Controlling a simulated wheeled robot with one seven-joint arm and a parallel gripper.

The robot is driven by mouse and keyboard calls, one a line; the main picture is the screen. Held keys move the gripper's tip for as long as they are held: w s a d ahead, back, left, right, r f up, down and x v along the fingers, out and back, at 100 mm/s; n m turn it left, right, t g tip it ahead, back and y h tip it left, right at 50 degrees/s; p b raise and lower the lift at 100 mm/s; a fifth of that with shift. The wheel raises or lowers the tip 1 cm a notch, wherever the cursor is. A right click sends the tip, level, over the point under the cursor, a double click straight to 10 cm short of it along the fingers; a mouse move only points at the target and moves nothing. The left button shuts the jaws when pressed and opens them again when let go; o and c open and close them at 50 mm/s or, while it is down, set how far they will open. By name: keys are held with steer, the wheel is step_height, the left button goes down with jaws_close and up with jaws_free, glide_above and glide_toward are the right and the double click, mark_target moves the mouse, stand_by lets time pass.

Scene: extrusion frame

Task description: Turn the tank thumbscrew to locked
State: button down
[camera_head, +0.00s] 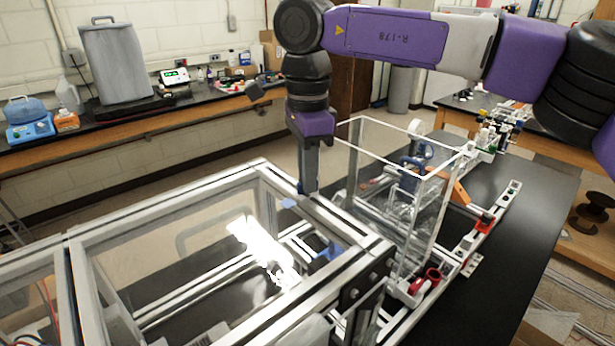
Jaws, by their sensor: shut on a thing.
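The clear tank (440,222) stands on the dark bench, right of the aluminium extrusion frame (345,232). My gripper (309,188) points straight down at the tank's left, by the far right corner of the frame. Its fingertips are hidden or too small to make out at the frame's top bar. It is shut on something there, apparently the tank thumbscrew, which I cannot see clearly. A small blue part (288,203) sits on the frame just left of the gripper. The screw's angle cannot be read.
Red clamp-like parts (430,280) sit at the tank's near right base. A rail with small fittings (484,225) runs along the tank's right. The frame's clear panels and bars fill the foreground. Bare black bench (530,215) lies at the right.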

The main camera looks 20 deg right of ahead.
steer(key=m+b, duration=0.1)
steer(key=m, duration=0.6)
steer(key=shift+b, duration=0.4)
steer(key=m+b, duration=0.1)
steer(key=m, duration=0.5)
steer(key=shift+m, duration=0.4)
steer(key=c, duration=1.5)
jaws_free()
steer(key=shift+r, duration=0.1)
step_height(320, 180, up, 8)
steer(key=shift+f+b, duration=0.15)
steer(key=shift+b, duration=0.65)
